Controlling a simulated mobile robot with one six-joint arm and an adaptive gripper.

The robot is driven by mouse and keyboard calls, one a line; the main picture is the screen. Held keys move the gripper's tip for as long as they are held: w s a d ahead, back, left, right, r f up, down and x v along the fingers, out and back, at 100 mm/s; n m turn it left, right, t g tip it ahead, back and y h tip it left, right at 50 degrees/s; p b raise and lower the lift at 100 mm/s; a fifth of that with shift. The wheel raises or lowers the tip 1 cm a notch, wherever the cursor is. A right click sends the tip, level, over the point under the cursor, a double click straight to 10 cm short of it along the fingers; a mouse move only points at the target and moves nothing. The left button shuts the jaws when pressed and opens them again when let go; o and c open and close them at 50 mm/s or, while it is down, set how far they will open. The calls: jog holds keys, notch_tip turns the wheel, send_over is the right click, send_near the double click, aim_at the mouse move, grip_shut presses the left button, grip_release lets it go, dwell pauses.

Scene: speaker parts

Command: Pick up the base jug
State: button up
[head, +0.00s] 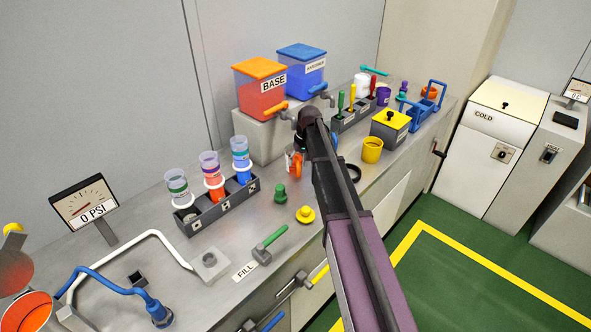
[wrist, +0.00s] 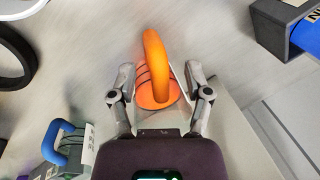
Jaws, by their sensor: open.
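The base jug (head: 290,163), small with an orange handle, stands on the steel counter below the orange-lidded BASE tank (head: 262,90). My arm partly covers it in the head view. In the wrist view the jug's orange handle (wrist: 154,52) rises between the two fingers of my gripper (wrist: 159,78), and its orange body with dark lines lies behind it. The fingers are spread, one on each side of the jug. The right finger is close to it; I cannot tell whether it touches. In the head view the fingertips are hidden by my arm.
A blue handle (wrist: 62,138) shows close by at lower left in the wrist view. A green knob piece (head: 280,193), a yellow piece (head: 305,214) and a yellow cup (head: 372,149) stand nearby. A rack (head: 205,215) with bottles is at left.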

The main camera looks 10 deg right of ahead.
jog(key=shift+a+f, duration=0.1)
jog(key=shift+f, duration=0.35)
dwell(0.3)
grip_shut()
